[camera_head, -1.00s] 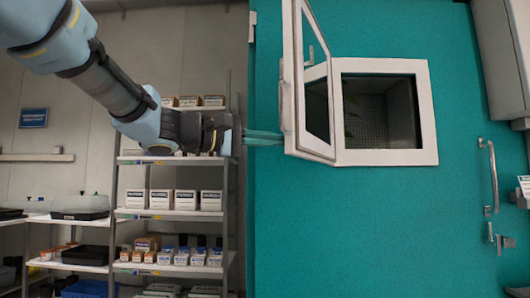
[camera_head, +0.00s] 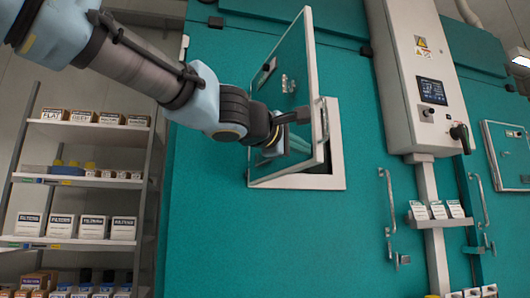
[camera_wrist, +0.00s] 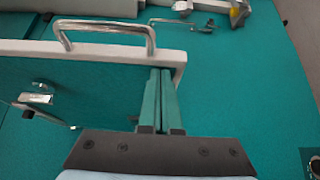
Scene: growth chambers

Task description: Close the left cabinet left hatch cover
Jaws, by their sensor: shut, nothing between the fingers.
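The left hatch cover (camera_head: 295,60), a teal panel with a pale frame and a metal handle (camera_head: 324,120), stands partly open, swung out from its pale surround (camera_head: 336,165) on the teal cabinet. My gripper (camera_head: 277,142) is shut and empty, in front of the cover's face at its lower part. In the wrist view my shut fingers (camera_wrist: 163,75) reach to the pale edge of the cover (camera_wrist: 100,50), beside the handle (camera_wrist: 105,27). I cannot tell whether they touch it. The opening behind is mostly hidden by the cover and my gripper.
A control box (camera_head: 413,75) with a small screen stands right of the hatch, and a vertical handle (camera_head: 388,200) is below it. Another hatch (camera_head: 510,150) is at the far right. Shelves with boxes (camera_head: 90,120) stand left. Floor space is not in view.

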